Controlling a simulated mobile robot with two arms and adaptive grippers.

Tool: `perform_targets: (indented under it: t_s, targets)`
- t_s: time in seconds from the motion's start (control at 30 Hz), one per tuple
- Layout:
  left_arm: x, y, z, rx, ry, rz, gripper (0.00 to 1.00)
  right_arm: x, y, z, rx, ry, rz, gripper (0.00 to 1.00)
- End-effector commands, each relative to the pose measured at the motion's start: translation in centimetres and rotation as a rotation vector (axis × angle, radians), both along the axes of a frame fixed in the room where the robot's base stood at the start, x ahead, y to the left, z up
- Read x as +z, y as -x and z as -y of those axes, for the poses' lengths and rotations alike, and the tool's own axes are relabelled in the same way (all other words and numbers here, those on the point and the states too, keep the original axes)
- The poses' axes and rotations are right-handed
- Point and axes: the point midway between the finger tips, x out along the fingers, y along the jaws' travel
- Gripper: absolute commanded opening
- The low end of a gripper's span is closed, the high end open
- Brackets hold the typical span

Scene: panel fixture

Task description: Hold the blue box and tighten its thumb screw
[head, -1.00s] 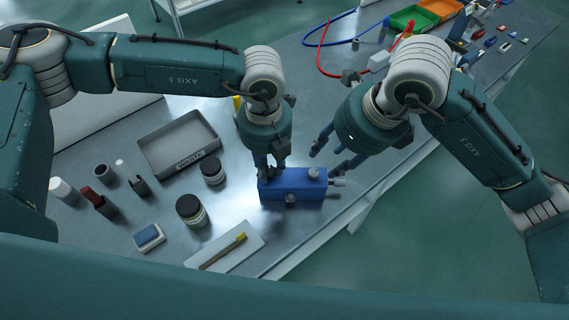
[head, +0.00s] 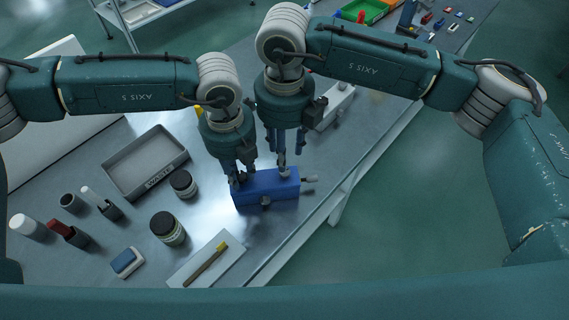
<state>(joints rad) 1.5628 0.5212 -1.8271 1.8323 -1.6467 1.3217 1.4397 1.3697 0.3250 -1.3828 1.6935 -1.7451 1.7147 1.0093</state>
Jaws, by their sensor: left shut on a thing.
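The blue box (head: 257,190) lies on the metal bench. My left gripper (head: 238,182) is shut on its left end. A grey knob (head: 285,173) sits on top of the box towards the right. Another grey knob (head: 265,203) is on the near side, and a light fitting (head: 309,179) sticks out of the right end. My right gripper (head: 284,163) points down just above the top knob. Its fingertips are close to the knob; whether they touch it or are closed on it is unclear.
A grey tray marked WASTE (head: 182,158), two dark jars (head: 168,230) and several holders stand to the left. A white tray with a yellow-tipped brush (head: 208,263) lies in front. The bench's right edge is near the box. Coloured bins (head: 365,12) stand at the far end.

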Motion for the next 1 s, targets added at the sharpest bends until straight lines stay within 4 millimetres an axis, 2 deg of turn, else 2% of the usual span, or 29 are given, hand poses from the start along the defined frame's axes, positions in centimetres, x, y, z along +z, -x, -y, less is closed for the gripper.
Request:
perform_targets:
  t_s: [0.1, 0.3, 0.5, 0.73, 0.77, 0.93, 1.0]
  targets:
    - [0.0, 0.0, 0.1, -0.001, 0.001, 0.001, 0.00, -2.5, 0.1, 0.0, 0.001, 0.001, -0.004, 0.39]
    - [0.1, 0.0, 0.1, -0.001, 0.001, 0.001, 0.00, -5.3, 0.0, 0.0, 0.000, 0.000, -0.001, 0.39]
    - [0.1, 0.0, 0.1, -0.001, 0.002, 0.001, 0.00, -6.4, 0.0, 0.0, 0.002, 0.000, 0.000, 0.39]
    - [0.1, 0.0, 0.1, -0.001, 0.002, 0.001, 0.00, -6.5, 0.0, 0.0, 0.002, 0.000, 0.001, 0.39]
    - [0.1, 0.0, 0.1, -0.001, 0.002, 0.001, 0.00, -6.5, 0.0, 0.0, 0.002, 0.000, 0.001, 0.37]
    - [0.1, 0.0, 0.1, -0.001, 0.002, 0.001, 0.00, -6.5, 0.0, 0.0, 0.002, 0.000, 0.001, 0.03]
    - [0.1, 0.0, 0.1, -0.001, 0.002, 0.001, 0.00, -6.5, 0.0, 0.0, 0.002, 0.000, 0.001, 0.00]
